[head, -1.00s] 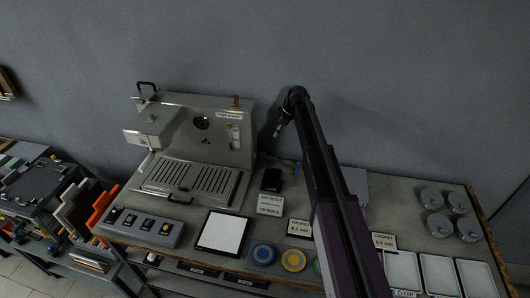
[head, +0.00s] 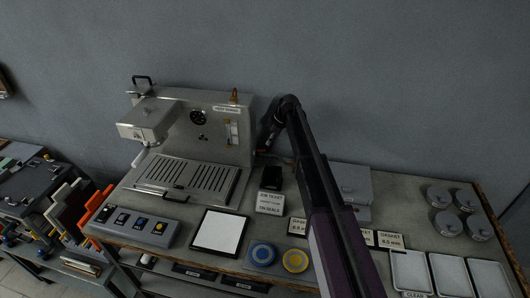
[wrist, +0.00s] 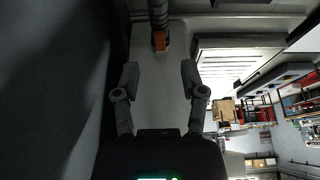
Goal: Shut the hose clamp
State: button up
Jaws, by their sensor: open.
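In the wrist view, a dark ribbed hose (wrist: 158,12) comes in at the top centre. A small orange part (wrist: 160,41) sits at its lower end against a grey metal panel; it may be the hose clamp, but its shape is too small to tell whether it is open. My gripper (wrist: 160,72) is open and empty, its two fingers spread to either side below the orange part and apart from it. In the head view, the boiler machine (head: 172,135) stands at the back left. My wrist is beside its right side, and my fingertips cannot be made out there.
The grey wall stands close behind my arm.

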aim_at(264, 150)
jog(key=shift+b+x, duration=2.3)
jog(key=shift+x, duration=0.45)
jog(key=shift+f, duration=0.1)
grip_shut()
